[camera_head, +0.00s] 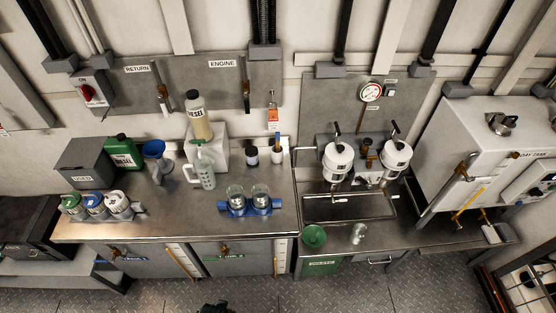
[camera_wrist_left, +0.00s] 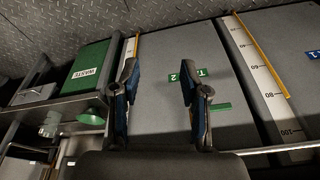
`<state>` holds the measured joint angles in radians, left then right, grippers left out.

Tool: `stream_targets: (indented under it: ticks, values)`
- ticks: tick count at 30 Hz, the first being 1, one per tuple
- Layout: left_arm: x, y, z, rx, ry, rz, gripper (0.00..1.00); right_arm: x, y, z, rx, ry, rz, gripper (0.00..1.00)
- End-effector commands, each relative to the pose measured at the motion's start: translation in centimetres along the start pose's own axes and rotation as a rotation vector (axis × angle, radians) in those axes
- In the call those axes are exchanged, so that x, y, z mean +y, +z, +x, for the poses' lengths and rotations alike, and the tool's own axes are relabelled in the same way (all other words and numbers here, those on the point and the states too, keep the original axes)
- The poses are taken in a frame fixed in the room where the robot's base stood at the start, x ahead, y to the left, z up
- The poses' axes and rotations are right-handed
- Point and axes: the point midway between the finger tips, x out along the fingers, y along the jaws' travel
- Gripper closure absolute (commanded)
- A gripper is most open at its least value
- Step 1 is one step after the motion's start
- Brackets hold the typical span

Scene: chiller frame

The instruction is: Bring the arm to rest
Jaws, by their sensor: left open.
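My left gripper (camera_wrist_left: 158,72) is open in the left wrist view, with its two dark fingers apart and nothing between them. Behind the fingers is the grey tank front with a green T 2 label (camera_wrist_left: 187,73). In the head view only a small dark part, seemingly of my left arm or gripper, shows at the bottom edge, below the bench front. My right gripper is in neither view.
The steel bench (camera_head: 180,222) holds a blue stand with two glass jars (camera_head: 248,200), a clear jug (camera_head: 203,171) and several bottles. A green waste bin (camera_wrist_left: 91,66) is beside the tank front. The floor (camera_head: 185,298) before the bench looks clear.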

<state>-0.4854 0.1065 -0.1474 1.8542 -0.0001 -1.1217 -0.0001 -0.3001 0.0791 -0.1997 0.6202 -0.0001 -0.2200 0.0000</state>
Motion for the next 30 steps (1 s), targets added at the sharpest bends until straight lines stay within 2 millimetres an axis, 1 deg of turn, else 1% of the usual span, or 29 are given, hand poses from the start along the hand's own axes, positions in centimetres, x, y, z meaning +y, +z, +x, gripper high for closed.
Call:
stream_targets:
  ticks: [1,2,3,5,6,8,9,11,12,15,18,19,22,30]
  values:
    - [0.1,1.5,2.5,-0.02,0.002,0.002,0.55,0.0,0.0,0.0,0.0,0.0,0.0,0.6]
    - [0.2,2.4,4.1,-0.029,0.003,0.003,0.55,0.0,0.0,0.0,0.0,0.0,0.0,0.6]
    - [0.3,3.9,6.2,-0.04,0.004,0.005,0.55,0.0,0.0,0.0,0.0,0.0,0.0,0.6]
    - [0.5,6.4,9.3,-0.057,0.006,0.009,0.55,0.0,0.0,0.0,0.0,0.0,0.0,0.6]
    - [0.6,8.3,11.1,-0.068,0.007,0.011,0.55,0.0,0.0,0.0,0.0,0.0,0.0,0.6]
    - [0.7,11.2,13.4,-0.084,0.009,0.015,0.55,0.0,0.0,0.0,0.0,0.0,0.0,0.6]
    - [0.8,13.3,14.7,-0.095,0.01,0.018,0.55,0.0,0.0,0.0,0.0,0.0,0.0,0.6]
    - [0.8,16.2,16.2,-0.109,0.012,0.021,0.55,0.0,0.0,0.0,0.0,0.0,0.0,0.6]
    - [0.8,18.0,16.9,-0.117,0.012,0.023,0.55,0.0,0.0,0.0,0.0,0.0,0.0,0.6]
    - [0.8,21.7,18.0,-0.132,0.013,0.028,0.55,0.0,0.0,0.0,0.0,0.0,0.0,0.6]
    - [0.8,24.1,18.4,-0.14,0.014,0.031,0.55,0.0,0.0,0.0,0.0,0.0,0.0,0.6]
    - [0.8,24.6,18.4,-0.143,0.014,0.032,0.55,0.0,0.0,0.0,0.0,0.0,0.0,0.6]
    - [0.8,25.4,18.5,-0.145,0.014,0.033,0.55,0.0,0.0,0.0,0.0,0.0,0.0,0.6]
    - [0.8,25.4,18.4,-0.145,0.014,0.033,0.55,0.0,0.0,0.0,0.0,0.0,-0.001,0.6]
